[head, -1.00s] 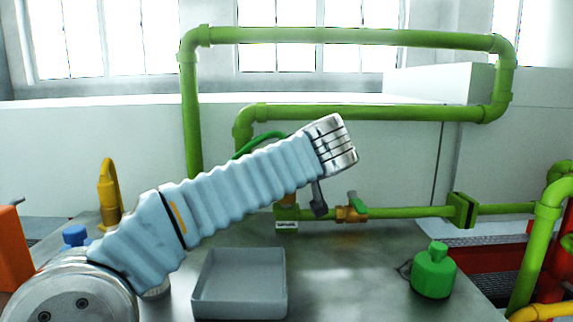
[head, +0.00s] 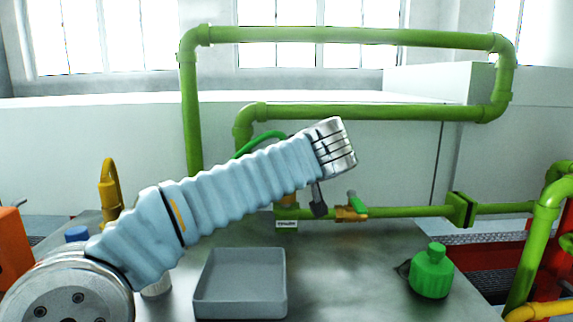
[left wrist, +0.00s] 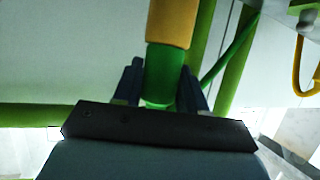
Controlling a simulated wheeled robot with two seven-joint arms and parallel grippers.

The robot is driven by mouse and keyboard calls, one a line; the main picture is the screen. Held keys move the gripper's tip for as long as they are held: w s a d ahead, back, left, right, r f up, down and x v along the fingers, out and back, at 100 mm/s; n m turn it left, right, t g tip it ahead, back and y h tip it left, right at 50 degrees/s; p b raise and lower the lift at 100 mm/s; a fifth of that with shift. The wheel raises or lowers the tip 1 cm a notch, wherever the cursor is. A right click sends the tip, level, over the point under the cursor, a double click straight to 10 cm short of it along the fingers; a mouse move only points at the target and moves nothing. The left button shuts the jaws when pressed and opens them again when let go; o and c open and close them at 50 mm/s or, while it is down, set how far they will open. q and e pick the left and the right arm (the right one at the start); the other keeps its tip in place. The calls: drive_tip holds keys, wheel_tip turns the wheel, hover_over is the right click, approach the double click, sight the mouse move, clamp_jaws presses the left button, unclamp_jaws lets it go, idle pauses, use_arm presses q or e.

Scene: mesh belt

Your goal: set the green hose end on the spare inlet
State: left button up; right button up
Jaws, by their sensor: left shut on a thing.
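My left gripper (left wrist: 160,92) is shut on a green cylindrical piece (left wrist: 163,70), which I take for the green hose end. An orange-yellow section (left wrist: 172,20) adjoins it in the left wrist view; I cannot tell whether it is part of the hose end or the inlet. In the head view the green hose (head: 262,138) arches behind my left arm, and one dark finger of the left gripper (head: 319,205) hangs below the wrist. A brass fitting (head: 287,199) with a white label below is partly hidden; I cannot tell whether it is the spare inlet. My right gripper is not in view.
Green pipes (head: 350,112) rise at the back. A green-handled valve (head: 352,208) stands right of the gripper. A grey tray (head: 240,310) and a green container (head: 431,272) are on the table. A yellow hooked hose (head: 108,185) stands left. Bare table lies between tray and container.

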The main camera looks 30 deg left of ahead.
use_arm(q)
drive_tip(key=shift+f, duration=0.55)
drive_tip(key=o, duration=1)
drive_tip(key=shift+c, duration=0.2)
drive_tip(key=shift+s+d+r, duration=0.3)
drive_tip(key=shift+d, duration=0.05)
drive_tip(key=p+v, duration=0.3)
drive_tip(key=v, duration=0.6)
drive_tip(key=shift+s+d, duration=0.3)
